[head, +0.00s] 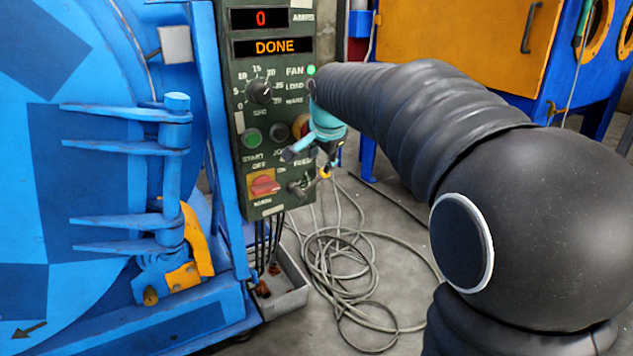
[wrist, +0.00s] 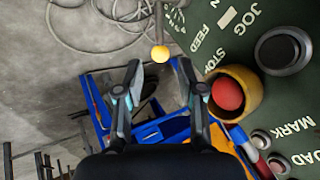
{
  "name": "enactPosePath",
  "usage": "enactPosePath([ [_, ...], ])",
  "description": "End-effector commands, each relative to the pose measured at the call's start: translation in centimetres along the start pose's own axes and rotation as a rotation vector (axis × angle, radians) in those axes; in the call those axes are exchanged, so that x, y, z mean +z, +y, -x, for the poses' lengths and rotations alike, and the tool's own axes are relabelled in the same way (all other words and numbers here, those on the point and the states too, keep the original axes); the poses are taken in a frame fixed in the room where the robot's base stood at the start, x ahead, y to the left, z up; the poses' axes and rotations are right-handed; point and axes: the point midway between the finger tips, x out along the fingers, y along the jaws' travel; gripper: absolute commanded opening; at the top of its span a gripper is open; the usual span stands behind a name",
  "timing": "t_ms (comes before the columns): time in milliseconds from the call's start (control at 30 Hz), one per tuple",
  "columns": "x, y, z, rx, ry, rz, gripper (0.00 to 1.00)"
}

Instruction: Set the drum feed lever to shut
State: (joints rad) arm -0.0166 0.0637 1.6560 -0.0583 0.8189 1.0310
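The drum feed lever (head: 300,187) is a grey metal lever low on the right of the dark green control panel, by the FEED label. Its orange-yellow knob (head: 325,173) points up and to the right, out from the panel. In the wrist view the knob (wrist: 159,54) shows just beyond and between my fingertips, with its shaft running to the top edge. My gripper (wrist: 160,75) is open and empty; contact with the knob cannot be seen. In the head view my gripper (head: 313,152) is just above the lever, and its far side is partly hidden.
The green control panel (head: 240,130) reads 0 and DONE. A red button in a yellow collar (wrist: 228,93) is close to the right finger. A red switch (head: 263,185) sits left of the lever. Loose cables (head: 345,265) lie on the floor. The blue drum machine (head: 90,180) stands left.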

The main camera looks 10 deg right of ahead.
Motion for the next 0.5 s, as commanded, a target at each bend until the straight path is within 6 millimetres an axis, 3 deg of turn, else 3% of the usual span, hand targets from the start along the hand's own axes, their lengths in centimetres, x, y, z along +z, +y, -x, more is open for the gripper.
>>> enactPosePath([
  [200,0.1,0.2,-4.4,0.004,-0.002,0.001,0.38],
  [500,0.1,0.1,-9.3,0.002,-0.001,0.001,0.38],
])
